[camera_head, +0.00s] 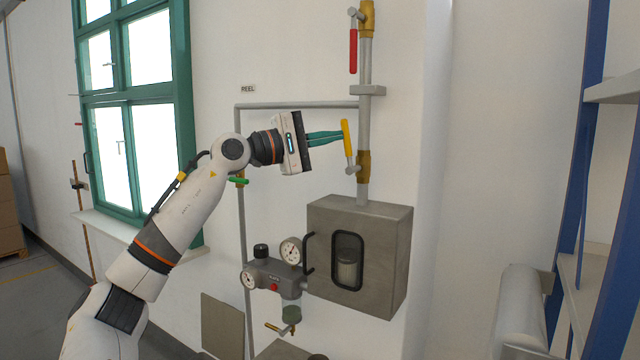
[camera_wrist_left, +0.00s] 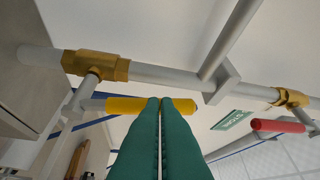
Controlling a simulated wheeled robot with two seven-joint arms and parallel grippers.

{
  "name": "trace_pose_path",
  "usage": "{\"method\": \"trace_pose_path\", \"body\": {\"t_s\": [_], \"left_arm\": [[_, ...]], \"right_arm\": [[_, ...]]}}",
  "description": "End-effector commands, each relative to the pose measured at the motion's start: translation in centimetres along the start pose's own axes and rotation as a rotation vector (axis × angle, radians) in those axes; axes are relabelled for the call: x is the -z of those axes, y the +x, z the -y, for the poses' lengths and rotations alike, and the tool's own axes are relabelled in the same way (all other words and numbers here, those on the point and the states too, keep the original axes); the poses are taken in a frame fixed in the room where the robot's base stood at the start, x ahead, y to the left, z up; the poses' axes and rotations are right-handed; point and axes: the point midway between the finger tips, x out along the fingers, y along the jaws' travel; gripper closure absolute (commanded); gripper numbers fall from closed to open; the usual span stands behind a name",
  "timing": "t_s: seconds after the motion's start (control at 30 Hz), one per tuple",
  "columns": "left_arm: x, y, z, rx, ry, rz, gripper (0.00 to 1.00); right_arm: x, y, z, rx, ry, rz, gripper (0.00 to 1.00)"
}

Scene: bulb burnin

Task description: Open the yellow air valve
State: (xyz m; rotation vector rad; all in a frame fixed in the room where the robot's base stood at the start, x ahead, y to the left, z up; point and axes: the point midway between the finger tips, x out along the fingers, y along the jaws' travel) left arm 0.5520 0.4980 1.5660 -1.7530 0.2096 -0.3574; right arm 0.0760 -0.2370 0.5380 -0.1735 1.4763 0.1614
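The yellow air valve handle (camera_head: 347,138) stands nearly upright, roughly along the grey vertical pipe, above its brass valve body (camera_head: 363,166). In the left wrist view the yellow handle (camera_wrist_left: 125,104) lies crosswise behind my fingertips, with the brass body (camera_wrist_left: 95,66) to its upper left. My left gripper (camera_head: 341,136) comes from the left with its green fingers at the handle's side. In the wrist view the fingers (camera_wrist_left: 160,102) are together, and their tips overlap the handle; they look touching or very close, not around it. My right gripper is not in view.
A red-handled valve (camera_head: 353,51) sits higher on the same pipe. Below are a grey box with a window (camera_head: 385,250), a gauge unit (camera_head: 272,279) and a small green handle (camera_head: 238,181). A blue-framed shelf (camera_head: 590,180) stands at right. The wall right of the pipe is clear.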

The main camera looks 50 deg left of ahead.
Motion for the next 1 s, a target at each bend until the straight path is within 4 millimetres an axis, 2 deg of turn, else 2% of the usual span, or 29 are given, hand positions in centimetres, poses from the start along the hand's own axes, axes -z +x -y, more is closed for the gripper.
{"method": "trace_pose_path", "body": {"t_s": [1.0], "left_arm": [[0.28, -0.03, 0.12, 0.002, -0.001, 0.002, 1.0]], "right_arm": [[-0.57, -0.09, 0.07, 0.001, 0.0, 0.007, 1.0]]}}
